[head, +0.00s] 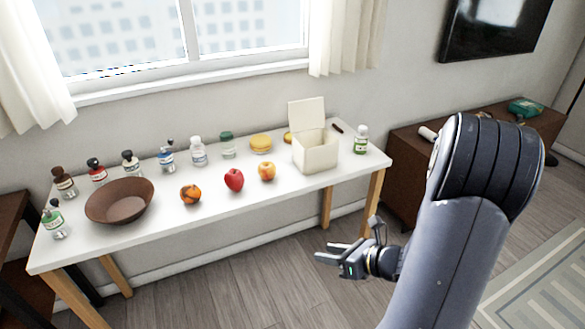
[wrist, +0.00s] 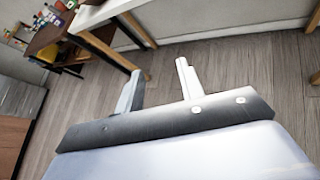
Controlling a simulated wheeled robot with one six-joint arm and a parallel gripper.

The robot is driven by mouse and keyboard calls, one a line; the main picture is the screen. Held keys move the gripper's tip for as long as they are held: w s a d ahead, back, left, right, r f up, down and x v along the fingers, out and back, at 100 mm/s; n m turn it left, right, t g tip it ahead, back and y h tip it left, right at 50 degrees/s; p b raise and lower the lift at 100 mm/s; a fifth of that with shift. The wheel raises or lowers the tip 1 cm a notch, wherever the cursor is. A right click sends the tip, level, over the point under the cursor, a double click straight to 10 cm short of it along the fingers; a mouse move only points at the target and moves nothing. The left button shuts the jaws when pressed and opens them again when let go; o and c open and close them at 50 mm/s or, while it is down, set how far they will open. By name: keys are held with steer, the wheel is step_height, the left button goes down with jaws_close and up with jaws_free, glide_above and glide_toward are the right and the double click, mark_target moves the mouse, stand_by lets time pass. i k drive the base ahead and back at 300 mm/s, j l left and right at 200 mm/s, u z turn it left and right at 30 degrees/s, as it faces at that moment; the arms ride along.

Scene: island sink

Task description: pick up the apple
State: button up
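A red apple (head: 234,180) sits near the front edge of the white table (head: 325,178), around its middle. Just right of it is a smaller yellow-red round fruit (head: 266,171), which also looks like an apple or a peach. My gripper (head: 327,251) is off the table, in front of it and lower right of the fruit. Its two fingers are apart with nothing between them. In the wrist view my gripper (wrist: 158,70) is open over bare floor. No apple can be made out in the wrist view.
An orange fruit (head: 190,194) and a brown bowl (head: 120,201) are left of the red apple. Several bottles line the table's back. An open cream box (head: 315,152) stands at right. A brown cabinet (head: 398,165) is beyond. The floor before the table is clear.

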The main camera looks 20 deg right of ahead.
mark_target(267, 170)
steer(key=i+j+z, duration=0.7)
steer(key=j+z, duration=0.15)
steer(key=i+j, duration=0.2)
steer(key=j, duration=0.2)
steer(key=i+j, duration=0.15)
steer(key=j, duration=0.25)
